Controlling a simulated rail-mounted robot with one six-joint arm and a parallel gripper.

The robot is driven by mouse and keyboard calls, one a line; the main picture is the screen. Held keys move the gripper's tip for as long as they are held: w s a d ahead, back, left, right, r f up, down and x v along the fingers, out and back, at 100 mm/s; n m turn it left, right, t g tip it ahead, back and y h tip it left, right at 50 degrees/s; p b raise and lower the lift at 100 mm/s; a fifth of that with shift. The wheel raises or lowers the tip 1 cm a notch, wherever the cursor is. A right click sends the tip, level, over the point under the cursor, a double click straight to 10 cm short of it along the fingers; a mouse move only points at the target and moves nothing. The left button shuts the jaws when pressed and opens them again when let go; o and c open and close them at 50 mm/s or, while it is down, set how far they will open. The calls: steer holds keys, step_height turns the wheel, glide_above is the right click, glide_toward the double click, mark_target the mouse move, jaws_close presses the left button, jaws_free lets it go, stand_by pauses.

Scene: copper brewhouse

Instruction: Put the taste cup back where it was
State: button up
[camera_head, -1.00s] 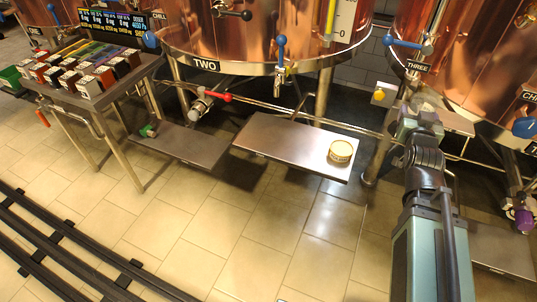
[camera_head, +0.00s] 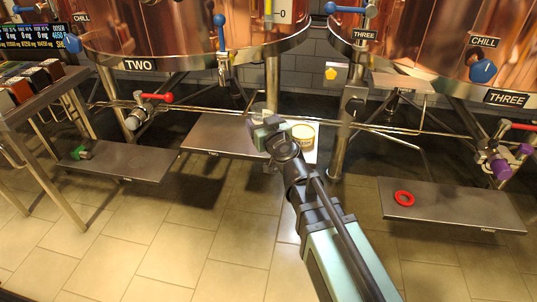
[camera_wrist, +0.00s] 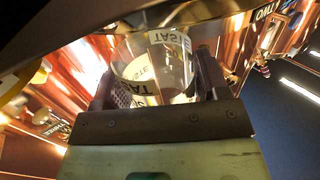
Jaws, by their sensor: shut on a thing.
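My gripper (camera_head: 262,128) is over the right part of the shelf under kettle TWO. In the wrist view its two fingers (camera_wrist: 155,85) are shut on a clear taste cup (camera_wrist: 179,66) with a white TASTE label. More TASTE lettering shows lower on or through the clear wall. A round cream tub (camera_head: 303,137) with a yellowish rim stands on the right end of that shelf (camera_head: 212,135), just right of my gripper in the picture. Its small lettering is unreadable.
A red ring (camera_head: 404,198) lies on the right shelf (camera_head: 455,208). A green fitting (camera_head: 82,153) is on the left shelf (camera_head: 125,166). A steel leg (camera_head: 345,135) stands right of the tub, and thin pipes run behind. The tiled floor in front is clear.

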steer(key=shift+w+d+f, duration=0.35)
steer(key=shift+d+f, duration=0.05)
steer(key=shift+f, duration=0.05)
steer(key=shift+f+b, duration=1.65)
steer(key=shift+b, duration=0.2)
steer(key=o, duration=1.1)
steer(key=shift+o, duration=0.2)
steer(key=shift+r, duration=0.1)
